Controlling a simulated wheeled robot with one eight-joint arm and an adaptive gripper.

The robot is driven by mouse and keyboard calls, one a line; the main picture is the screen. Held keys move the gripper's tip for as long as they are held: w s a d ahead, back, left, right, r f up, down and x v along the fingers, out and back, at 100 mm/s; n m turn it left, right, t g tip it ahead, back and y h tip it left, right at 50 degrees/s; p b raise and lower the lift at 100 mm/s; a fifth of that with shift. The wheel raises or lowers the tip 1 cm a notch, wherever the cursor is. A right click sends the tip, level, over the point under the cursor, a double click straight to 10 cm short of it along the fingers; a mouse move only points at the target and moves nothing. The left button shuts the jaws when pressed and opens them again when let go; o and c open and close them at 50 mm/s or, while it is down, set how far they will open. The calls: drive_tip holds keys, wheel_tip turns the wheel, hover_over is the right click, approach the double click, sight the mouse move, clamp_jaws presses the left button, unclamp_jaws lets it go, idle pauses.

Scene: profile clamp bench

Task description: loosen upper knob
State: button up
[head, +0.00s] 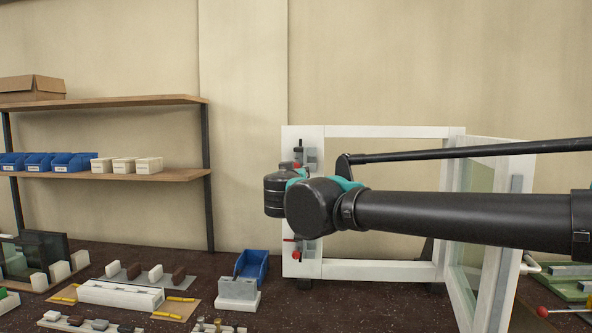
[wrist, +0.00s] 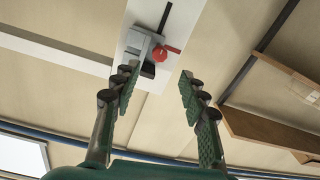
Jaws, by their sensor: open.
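The upper knob (head: 298,165) is small and red, on a grey clamp at the upper left of the white window frame (head: 385,131). In the wrist view a red knob (wrist: 166,54) with a lever-like end sits on a grey clamp block (wrist: 140,45) on a white plate. My gripper (wrist: 158,74) is open, its two green-padded fingers pointing at the clamp. The knob shows between and beyond the fingertips, nearer the right one; no contact is visible. In the head view my arm hides the fingers. A lower red knob (head: 296,255) is on the same frame side.
An opened glazed sash (head: 478,225) stands at right, behind and below my arm. A blue bin (head: 252,264) and a white block with a grey plate (head: 238,291) stand on the dark bench left of the frame. A shelf (head: 110,101) stands at left.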

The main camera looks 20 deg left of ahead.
sight(297, 166)
drive_tip(key=x, duration=0.9)
drive_tip(key=shift+w, duration=0.1)
clamp_jaws()
